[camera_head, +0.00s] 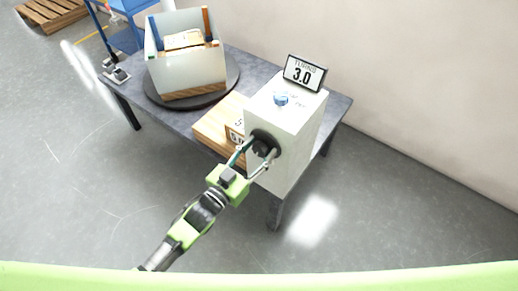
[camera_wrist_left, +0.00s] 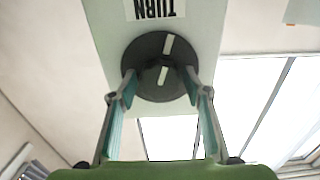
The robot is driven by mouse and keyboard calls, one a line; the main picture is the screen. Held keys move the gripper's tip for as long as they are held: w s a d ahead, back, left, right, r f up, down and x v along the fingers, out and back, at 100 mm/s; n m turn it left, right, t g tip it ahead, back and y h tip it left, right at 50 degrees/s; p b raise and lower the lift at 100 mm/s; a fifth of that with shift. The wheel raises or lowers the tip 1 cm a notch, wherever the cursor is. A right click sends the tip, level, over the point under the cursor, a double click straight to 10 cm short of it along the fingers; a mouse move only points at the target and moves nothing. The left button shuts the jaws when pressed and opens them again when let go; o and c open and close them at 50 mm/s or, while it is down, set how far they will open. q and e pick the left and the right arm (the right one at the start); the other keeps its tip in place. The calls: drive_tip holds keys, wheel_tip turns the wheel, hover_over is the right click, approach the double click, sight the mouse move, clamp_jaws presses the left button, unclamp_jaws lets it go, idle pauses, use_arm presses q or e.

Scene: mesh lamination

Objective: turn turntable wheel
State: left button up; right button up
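The wheel is a dark round disc (camera_head: 267,137) on the front of a white box (camera_head: 303,125). In the left wrist view the wheel (camera_wrist_left: 150,50) has a raised knob with white marks, below a label reading "TURN" that appears upside down. My left gripper (camera_head: 254,156) is at the wheel. In the left wrist view its two fingers (camera_wrist_left: 159,78) are spread wide, one on each side of the knob, with tips overlapping the disc's edges. I cannot tell whether the tips touch it. The turntable (camera_head: 231,88) is a dark round plate carrying an open white bin. My right gripper is out of view.
The grey table (camera_head: 341,103) carries the box, the turntable and a wooden block (camera_head: 211,126). A wall stands behind; the floor in front is clear.

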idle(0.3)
use_arm(q)
drive_tip(key=v, duration=1.2)
drive_tip(key=s+a+f+n+g+y, duration=0.1)
drive_tip(key=s+a+f+g+y, duration=0.2)
drive_tip(key=f, duration=0.8)
drive_tip(key=s+a+f+n+g+y, duration=0.1)
drive_tip(key=s+a+f+y, duration=0.1)
drive_tip(key=a+f, duration=0.6)
drive_tip(key=s+a+f+n+g+y, duration=0.1)
drive_tip(key=s+a+f+g+y, duration=0.15)
drive_tip(key=f, duration=1.05)
drive_tip(key=s+a+f+g+y, duration=0.1)
drive_tip(key=s+f+g, duration=0.1)
drive_tip(key=s+f, duration=0.3)
drive_tip(key=s+a+f+n+g+y, duration=0.1)
drive_tip(key=s+f, duration=0.4)
drive_tip(key=s, duration=0.8)
drive_tip(key=s+a+f+g+y, duration=0.1)
drive_tip(key=s+f+g, duration=0.3)
drive_tip(key=s, duration=0.6)
drive_tip(key=shift+f+n, duration=0.4)
drive_tip(key=shift+f, duration=0.25)
